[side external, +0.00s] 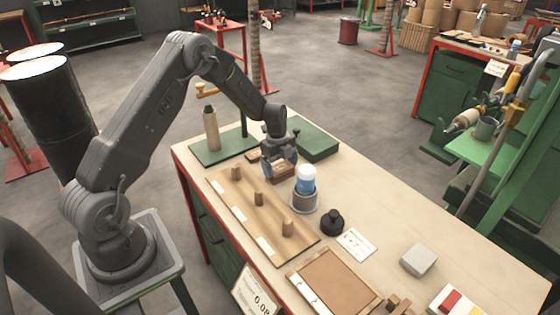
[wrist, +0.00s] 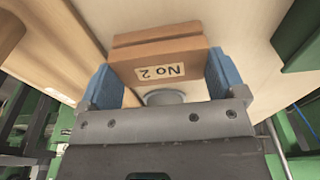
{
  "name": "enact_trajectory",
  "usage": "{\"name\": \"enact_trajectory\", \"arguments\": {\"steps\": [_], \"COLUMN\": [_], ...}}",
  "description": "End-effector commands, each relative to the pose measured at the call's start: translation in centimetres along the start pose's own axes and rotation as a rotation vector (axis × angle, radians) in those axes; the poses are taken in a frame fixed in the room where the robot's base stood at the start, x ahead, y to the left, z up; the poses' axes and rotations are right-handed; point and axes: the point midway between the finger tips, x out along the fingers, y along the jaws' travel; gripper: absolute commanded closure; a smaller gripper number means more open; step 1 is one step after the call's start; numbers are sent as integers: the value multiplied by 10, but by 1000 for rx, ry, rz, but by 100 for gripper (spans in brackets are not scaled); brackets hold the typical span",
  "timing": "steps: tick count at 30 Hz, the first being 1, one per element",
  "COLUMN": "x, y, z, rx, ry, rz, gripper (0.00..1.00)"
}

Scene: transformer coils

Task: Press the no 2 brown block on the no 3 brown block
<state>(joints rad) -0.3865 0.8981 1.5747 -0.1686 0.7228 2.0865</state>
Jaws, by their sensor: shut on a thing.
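My gripper (side external: 281,168) is shut on a brown block and holds it above the back part of the workbench, beside a wooden board with three pegs. In the wrist view, the no 2 brown block (wrist: 160,62) sits between the blue finger pads, its "No 2" label upside down. In the side view, the held block (side external: 284,172) is partly hidden by the fingers. I cannot make out a "No 3" label in either view. Some small brown pieces (side external: 398,306) lie at the bench's front edge, cut off by the frame; I cannot tell what they are.
The pegged wooden board (side external: 248,207) lies left of the gripper. A blue and white bottle in a grey holder (side external: 305,190) stands close to the right. A black knob (side external: 332,222), a tray (side external: 318,257) and a grey block (side external: 419,260) are further forward. The bench's right side is mostly clear.

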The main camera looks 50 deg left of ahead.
Motion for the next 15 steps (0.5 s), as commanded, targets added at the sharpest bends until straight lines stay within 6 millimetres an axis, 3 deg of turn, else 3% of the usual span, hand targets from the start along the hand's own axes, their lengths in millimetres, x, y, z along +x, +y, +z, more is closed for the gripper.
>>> {"name": "enact_trajectory", "arguments": {"steps": [12, 13, 15], "x": [4, 4, 4], "y": [0, 0, 0], "z": [0, 0, 0], "rx": [0, 0, 0], "ry": [0, 0, 0], "rz": [0, 0, 0], "gripper": [34, 9, 3]}}
